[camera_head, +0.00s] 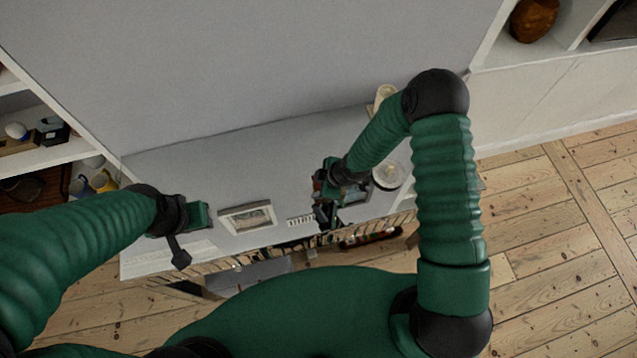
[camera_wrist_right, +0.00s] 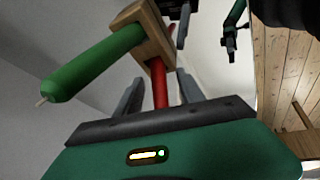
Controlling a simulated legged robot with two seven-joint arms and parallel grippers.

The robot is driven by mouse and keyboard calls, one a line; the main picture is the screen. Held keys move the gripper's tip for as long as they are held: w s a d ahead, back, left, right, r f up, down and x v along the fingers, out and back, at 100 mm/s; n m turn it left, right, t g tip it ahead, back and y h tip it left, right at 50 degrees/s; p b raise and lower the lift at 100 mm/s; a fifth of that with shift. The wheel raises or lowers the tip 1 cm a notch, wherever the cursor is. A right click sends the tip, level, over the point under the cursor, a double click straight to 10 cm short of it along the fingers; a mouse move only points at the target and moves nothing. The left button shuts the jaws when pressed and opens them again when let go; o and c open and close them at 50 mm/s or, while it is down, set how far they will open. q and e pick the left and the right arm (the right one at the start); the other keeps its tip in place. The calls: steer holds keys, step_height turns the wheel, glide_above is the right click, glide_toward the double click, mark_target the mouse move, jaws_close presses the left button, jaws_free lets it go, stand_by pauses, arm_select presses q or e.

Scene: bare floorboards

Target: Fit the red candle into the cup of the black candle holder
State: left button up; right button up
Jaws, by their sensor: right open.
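The red candle (camera_wrist_right: 160,84) shows in the right wrist view as a thin red rod between the two fingers of my right gripper (camera_wrist_right: 159,93). The fingers are open, one on each side of it. Its upper end meets a wooden block (camera_wrist_right: 152,36); I cannot tell how they join. A black part (camera_wrist_right: 178,8) at the top edge is cut off; I cannot tell if it is the candle holder. In the head view my right gripper (camera_head: 329,208) is over the pale surface, with small parts around it too dark to separate. My left gripper (camera_head: 180,245) hangs at the left, its jaws unclear.
A thick green candle (camera_wrist_right: 92,65) sticks out from the wooden block. On the pale surface (camera_head: 180,170) lie a framed picture (camera_head: 247,218) and, right of my right gripper, a round glass-like item (camera_head: 389,175). A cream cylinder (camera_head: 384,94) stands behind. Shelves (camera_head: 40,160) are at the left.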

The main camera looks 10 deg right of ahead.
steer(key=shift+f, duration=0.1)
steer(key=shift+s, duration=0.1)
steer(key=shift+c, duration=1)
steer(key=c, duration=0.7)
jaws_close()
